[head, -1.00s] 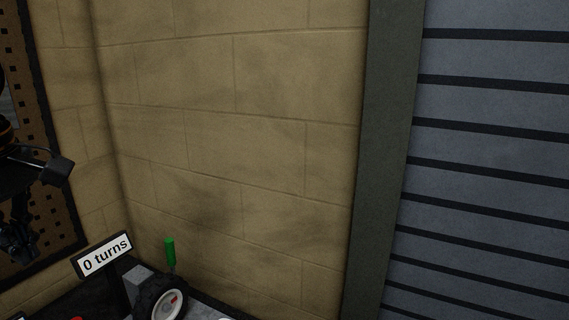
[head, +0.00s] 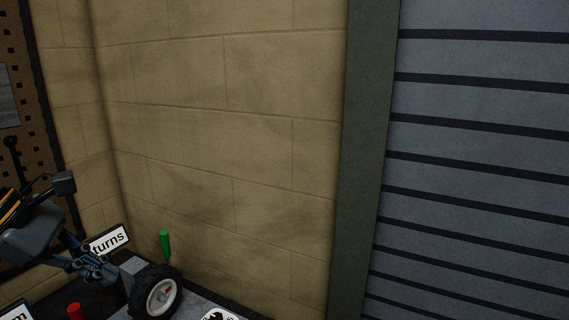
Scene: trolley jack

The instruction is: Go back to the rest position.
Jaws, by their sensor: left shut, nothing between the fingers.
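My left gripper (head: 90,266) comes in from the left edge at the lower left. It is shut and empty, in front of the sign (head: 109,241) whose visible part reads "turns". A black wheel with a white rim (head: 161,297) stands to the right of the gripper, apart from it in the picture. A green upright handle (head: 165,243) rises behind the wheel. The body of the trolley jack cannot be made out. My right gripper is not in view.
A red knob (head: 75,312) and part of a white label (head: 15,313) show at the bottom left. A pegboard (head: 30,150) hangs at the left. A tan block wall (head: 220,130) and a grey slatted shutter (head: 480,170) stand behind. The middle and right of the view are free.

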